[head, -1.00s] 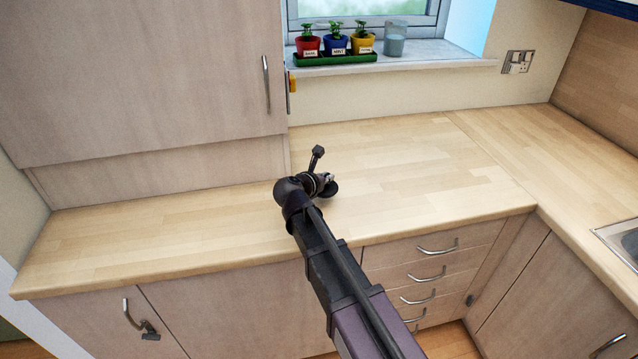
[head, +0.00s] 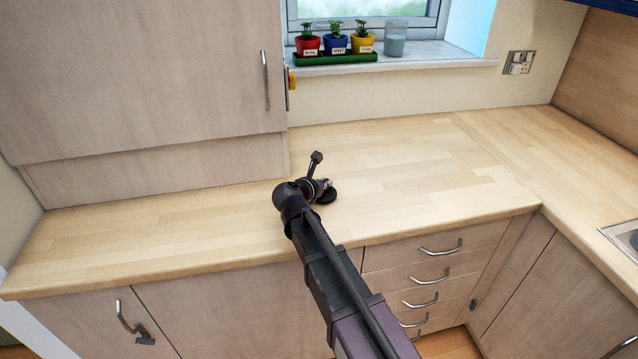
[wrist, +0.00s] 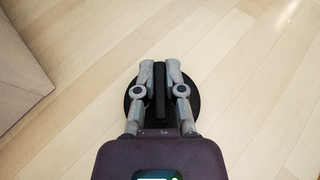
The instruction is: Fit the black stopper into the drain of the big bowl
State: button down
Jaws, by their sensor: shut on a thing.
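The black stopper (wrist: 194,105) is a round dark disc with an upright grip. In the wrist view it sits between the fingers of my gripper (wrist: 159,78), which are shut on its grip. In the head view the stopper's disc (head: 327,196) shows just beyond my gripper (head: 322,187), over the wooden worktop. I cannot tell whether the disc touches the worktop or is held a little above it. The big bowl and its drain cannot be made out; only the edge of a metal sink (head: 622,238) shows at the right edge of the head view.
The wooden worktop (head: 420,170) is clear around my gripper and turns a corner toward the sink. A tall cabinet (head: 140,80) stands at the left. Three small potted plants in a green tray (head: 336,59) and a glass (head: 396,40) stand on the windowsill.

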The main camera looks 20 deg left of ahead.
jog(key=shift+f, duration=0.15)
jog(key=c, duration=0.7)
grip_release()
jog(key=shift+c, duration=0.2)
jog(key=shift+r, duration=0.25)
jog(key=p+v, duration=0.4)
jog(key=v, duration=0.8)
jog(key=shift+p, duration=0.3)
